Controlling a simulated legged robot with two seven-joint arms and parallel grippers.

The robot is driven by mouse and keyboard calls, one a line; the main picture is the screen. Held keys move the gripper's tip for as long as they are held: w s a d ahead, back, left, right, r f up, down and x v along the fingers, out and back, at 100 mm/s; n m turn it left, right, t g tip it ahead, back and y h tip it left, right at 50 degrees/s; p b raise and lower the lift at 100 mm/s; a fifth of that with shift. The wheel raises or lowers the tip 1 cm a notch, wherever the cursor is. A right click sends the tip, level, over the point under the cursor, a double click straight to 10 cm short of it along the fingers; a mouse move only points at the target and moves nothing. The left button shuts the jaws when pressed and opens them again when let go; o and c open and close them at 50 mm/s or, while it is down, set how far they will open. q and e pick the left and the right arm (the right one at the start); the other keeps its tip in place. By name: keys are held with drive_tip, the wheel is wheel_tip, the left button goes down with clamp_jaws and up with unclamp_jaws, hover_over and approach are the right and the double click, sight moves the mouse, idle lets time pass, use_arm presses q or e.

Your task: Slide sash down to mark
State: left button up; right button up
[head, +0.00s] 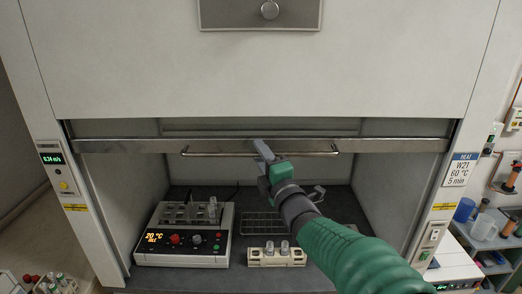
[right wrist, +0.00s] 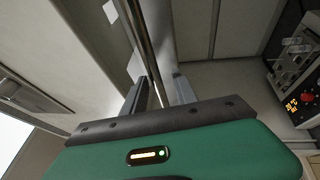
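The fume hood's sash shows as a metal bottom rail (head: 400,146) across the opening, raised high. A thin bar handle (head: 312,154) hangs along its front; the bar also shows in the right wrist view (right wrist: 145,36). My right gripper (head: 263,150) is at the middle of the handle. In the right wrist view its two fingers (right wrist: 160,92) stand apart with the bar between them and visible gaps. Yellow labels sit on the left post (head: 75,207) and right post (head: 443,206), well below the rail. My left gripper is out of view.
A display (head: 53,159) is on the left post. A shelf cart with blue cups (head: 483,228) stands at right.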

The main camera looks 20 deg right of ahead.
drive_tip(key=shift+a, duration=0.2)
drive_tip(key=shift+c, duration=1.3)
drive_tip(key=c, duration=0.4)
clamp_jaws()
drive_tip(key=shift+f, duration=0.1)
